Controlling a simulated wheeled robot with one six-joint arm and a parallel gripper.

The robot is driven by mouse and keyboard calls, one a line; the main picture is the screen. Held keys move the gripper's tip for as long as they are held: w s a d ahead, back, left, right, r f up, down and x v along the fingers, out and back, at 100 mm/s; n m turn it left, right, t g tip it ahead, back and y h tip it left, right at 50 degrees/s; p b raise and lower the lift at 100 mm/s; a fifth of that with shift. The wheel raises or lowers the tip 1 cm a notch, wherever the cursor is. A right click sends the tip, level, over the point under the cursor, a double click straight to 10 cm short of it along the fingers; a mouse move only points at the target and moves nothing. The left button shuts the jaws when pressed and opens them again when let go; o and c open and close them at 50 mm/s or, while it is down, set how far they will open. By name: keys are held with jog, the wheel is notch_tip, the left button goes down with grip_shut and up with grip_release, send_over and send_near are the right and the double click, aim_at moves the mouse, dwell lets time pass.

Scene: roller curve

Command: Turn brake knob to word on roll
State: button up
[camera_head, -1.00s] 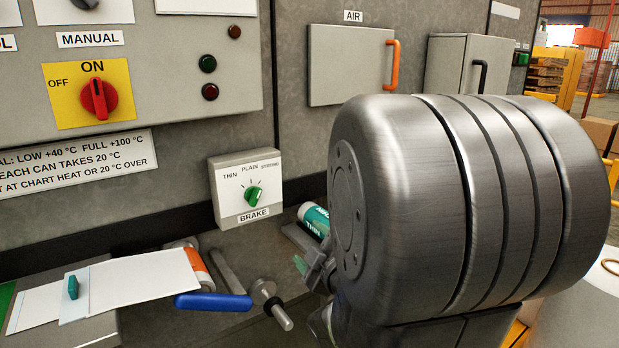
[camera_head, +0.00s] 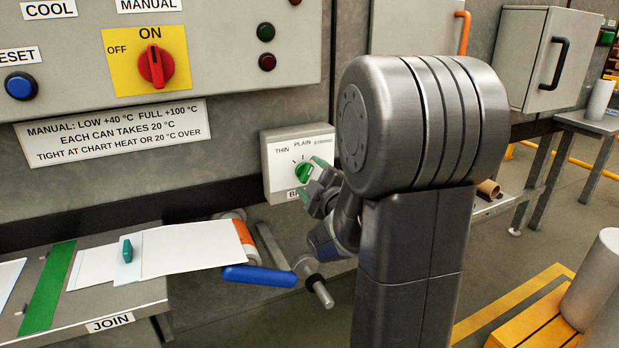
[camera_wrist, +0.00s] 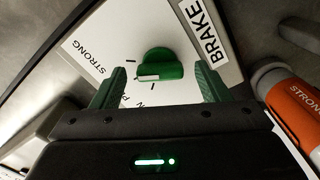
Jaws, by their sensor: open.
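The green brake knob (camera_head: 303,173) is on a white brake box (camera_head: 270,165) on the machine wall, marked THIN, PLAIN and STRONG. My gripper (camera_head: 312,181) is at the knob's lower right, and my arm hides part of the box. In the wrist view, the knob (camera_wrist: 160,66) lies just ahead of and between my open green fingers (camera_wrist: 160,86), with gaps on both sides. Its white mark faces left there; I cannot tell which word it points to. A roll with an orange band (camera_head: 244,236) lies below the box; the wrist view shows STRONG on its band (camera_wrist: 288,98).
A blue-handled lever (camera_head: 258,275) and a metal crank (camera_head: 314,280) stick out below the box. A table with white sheets (camera_head: 190,250) is at left. A red switch (camera_head: 155,66) is above.

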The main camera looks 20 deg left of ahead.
jog(key=shift+w+a, duration=0.4)
jog(key=shift+a, duration=0.1)
jog(key=c, duration=1)
jog(key=shift+f+m+b, duration=0.15)
jog(key=shift+m+b, duration=0.15)
jog(key=shift+b, duration=0.2)
jog(key=shift+m+b, duration=0.55)
jog(key=shift+m, duration=0.25)
jog(key=shift+o, duration=0.2)
jog(key=o, duration=1)
jog(key=shift+c, duration=0.2)
